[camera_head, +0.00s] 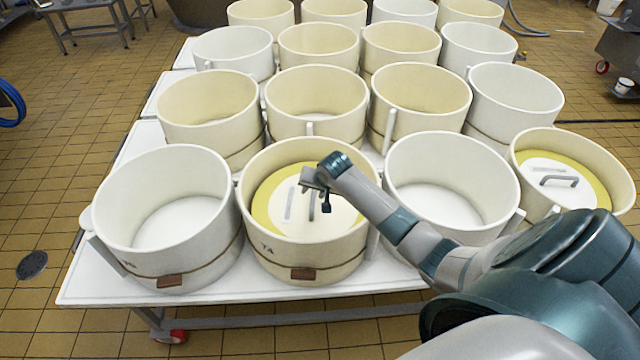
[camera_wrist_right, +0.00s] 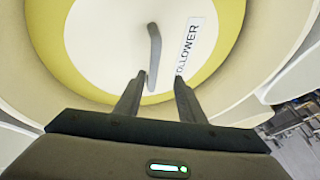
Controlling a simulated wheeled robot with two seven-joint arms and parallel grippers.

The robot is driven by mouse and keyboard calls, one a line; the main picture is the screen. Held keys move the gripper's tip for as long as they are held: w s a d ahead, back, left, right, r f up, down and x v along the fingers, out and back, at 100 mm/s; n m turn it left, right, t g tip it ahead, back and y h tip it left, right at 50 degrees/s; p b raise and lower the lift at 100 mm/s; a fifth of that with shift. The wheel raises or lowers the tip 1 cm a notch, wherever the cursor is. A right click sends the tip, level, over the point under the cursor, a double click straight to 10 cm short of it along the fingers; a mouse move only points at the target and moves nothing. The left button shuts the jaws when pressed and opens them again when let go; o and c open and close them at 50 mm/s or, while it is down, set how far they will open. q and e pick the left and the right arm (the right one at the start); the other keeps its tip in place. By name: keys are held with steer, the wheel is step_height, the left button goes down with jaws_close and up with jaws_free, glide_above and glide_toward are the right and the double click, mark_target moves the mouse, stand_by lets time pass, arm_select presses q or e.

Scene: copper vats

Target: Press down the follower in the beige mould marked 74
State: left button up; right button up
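The beige mould marked 74 (camera_head: 340,252) stands at the front of the white table, second from the left. Inside it lies the follower (camera_head: 277,222), a white disc with a yellow rim, a label and a grey bar handle. The wrist view shows the follower (camera_wrist_right: 100,40) close up, with the handle (camera_wrist_right: 154,50) and the word FOLLOWER. My right gripper (camera_head: 318,190) hangs over the follower, beside the handle. In the wrist view its two fingers (camera_wrist_right: 157,82) are apart with nothing gripped between them. Whether they touch the disc I cannot tell. My left gripper is out of view.
White moulds stand close on the left (camera_head: 125,235) and the right (camera_head: 440,200). Another beige mould (camera_head: 535,140) with a follower (camera_head: 545,172) stands at the far right. Several more moulds fill the table (camera_head: 75,285) behind. The tiled floor in front is clear.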

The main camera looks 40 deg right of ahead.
steer(key=b+v, duration=0.1)
steer(key=v, duration=0.8)
steer(key=shift+a+r, duration=0.3)
steer(key=shift+r, duration=0.1)
steer(key=shift+s+f, duration=0.1)
steer(key=shift+s, duration=0.05)
